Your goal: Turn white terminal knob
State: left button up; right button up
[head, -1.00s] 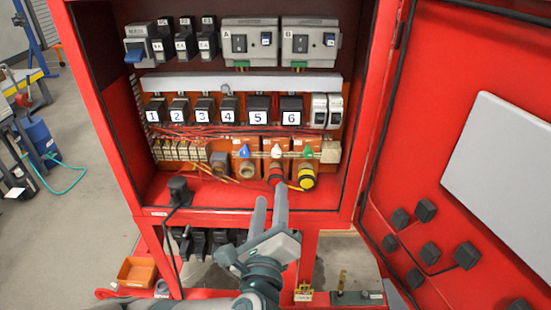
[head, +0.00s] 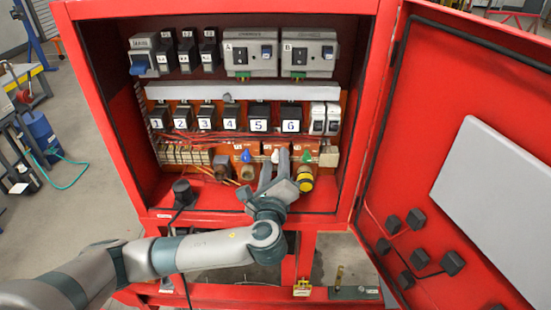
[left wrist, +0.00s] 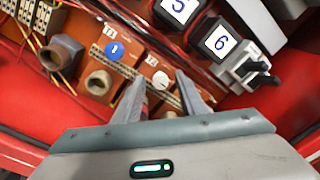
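The white terminal knob (head: 275,157) sits on an orange block in the bottom row of the cabinet, between a blue knob (head: 246,156) and a green knob (head: 307,157). In the left wrist view the white knob (left wrist: 160,79) shows between and just beyond my left fingertips. My left gripper (head: 275,160) is open, its fingers apart on either side of the knob, also in the left wrist view (left wrist: 161,82). I cannot tell whether they touch it. The fingers hide the connector below the knob in the head view. My right gripper is not in view.
A yellow-ringed connector (head: 305,178) stands close to the right of my fingers. Numbered black blocks (head: 258,117) and red wires run above. The red cabinet door (head: 430,110) is open at right. A black plug-like part (head: 184,190) stands on the cabinet floor at left.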

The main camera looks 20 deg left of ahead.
pick_arm(q)
jog(key=shift+w, duration=0.15)
grip_shut()
